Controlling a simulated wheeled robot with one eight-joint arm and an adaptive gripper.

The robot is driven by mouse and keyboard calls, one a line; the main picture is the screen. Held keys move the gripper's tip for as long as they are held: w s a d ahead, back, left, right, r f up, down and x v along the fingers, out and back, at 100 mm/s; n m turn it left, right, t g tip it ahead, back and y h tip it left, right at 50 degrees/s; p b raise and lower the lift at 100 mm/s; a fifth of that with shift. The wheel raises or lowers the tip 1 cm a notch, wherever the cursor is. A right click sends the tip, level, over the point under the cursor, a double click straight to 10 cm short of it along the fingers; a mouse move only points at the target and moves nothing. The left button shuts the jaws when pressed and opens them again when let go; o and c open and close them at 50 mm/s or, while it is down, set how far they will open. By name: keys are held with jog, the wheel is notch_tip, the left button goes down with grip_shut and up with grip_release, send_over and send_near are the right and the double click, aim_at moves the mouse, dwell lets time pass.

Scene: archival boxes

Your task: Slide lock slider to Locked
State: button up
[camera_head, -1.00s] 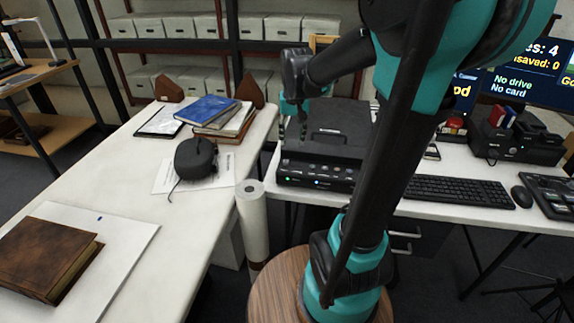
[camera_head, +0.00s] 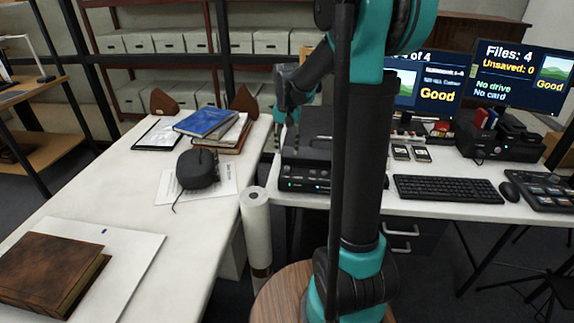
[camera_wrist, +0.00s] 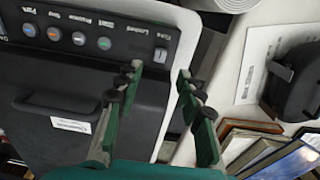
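The black archival device (camera_head: 309,170) stands on the right-hand desk in the head view. In the wrist view, its control panel (camera_wrist: 90,38) has a row of round buttons and a small pale lock slider (camera_wrist: 159,54) at the right end.
The left table (camera_head: 120,215) holds a brown book (camera_head: 45,270), a dark rounded object (camera_head: 196,169) and stacked books (camera_head: 215,125). A paper roll (camera_head: 256,225) stands between the desks. A keyboard (camera_head: 448,189) and two small cards (camera_head: 411,153) lie right of the device.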

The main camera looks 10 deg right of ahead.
aim_at(287, 167)
notch_tip(287, 167, down, 8)
jog(key=shift+r, duration=0.15)
dwell(0.3)
grip_shut()
